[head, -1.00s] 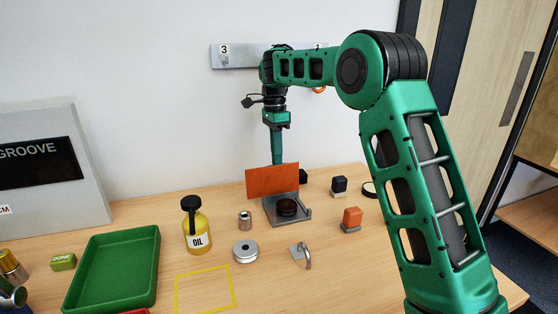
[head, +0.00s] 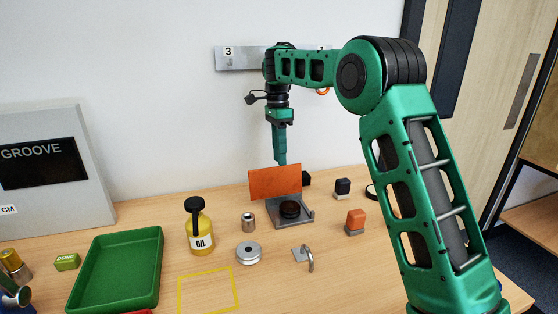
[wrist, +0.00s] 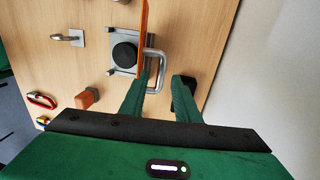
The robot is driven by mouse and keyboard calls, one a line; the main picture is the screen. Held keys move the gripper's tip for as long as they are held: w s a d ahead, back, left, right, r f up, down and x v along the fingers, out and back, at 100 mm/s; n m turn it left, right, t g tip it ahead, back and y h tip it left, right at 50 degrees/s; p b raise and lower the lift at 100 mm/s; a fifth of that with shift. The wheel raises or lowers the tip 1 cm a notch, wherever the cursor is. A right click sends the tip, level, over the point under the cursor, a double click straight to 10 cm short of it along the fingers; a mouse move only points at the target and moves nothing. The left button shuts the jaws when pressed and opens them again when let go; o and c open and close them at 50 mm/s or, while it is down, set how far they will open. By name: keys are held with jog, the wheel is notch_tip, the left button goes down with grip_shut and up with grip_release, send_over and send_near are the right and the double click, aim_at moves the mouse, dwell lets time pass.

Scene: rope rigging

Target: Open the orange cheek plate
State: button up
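The orange cheek plate (head: 275,182) stands upright along the back edge of a grey metal base (head: 293,217) with a dark round disc (head: 289,209). In the wrist view the plate (wrist: 143,30) shows nearly edge-on, with a silver loop handle (wrist: 160,65) on its side away from the disc. My gripper (head: 281,160) points down just behind the plate's top edge. In the wrist view my gripper (wrist: 163,80) is open, its fingers on either side of the handle's outer bar. Whether a finger touches the handle or plate, I cannot tell.
An oil bottle (head: 199,228), a silver disc (head: 249,253), a hook on a small plate (head: 305,257) and an orange-topped block (head: 355,220) stand in front. A green tray (head: 118,268) is at left. The wall rail (head: 240,58) runs behind my arm.

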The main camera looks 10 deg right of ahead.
jog(key=r, duration=0.1)
jog(key=a+r, duration=0.1)
jog(key=r, duration=0.1)
jog(key=shift+s, duration=0.2)
jog(key=s+a+r, duration=0.6)
jog(key=a, duration=0.2)
jog(key=shift+a+r, duration=0.15)
jog(key=shift+a, duration=0.2)
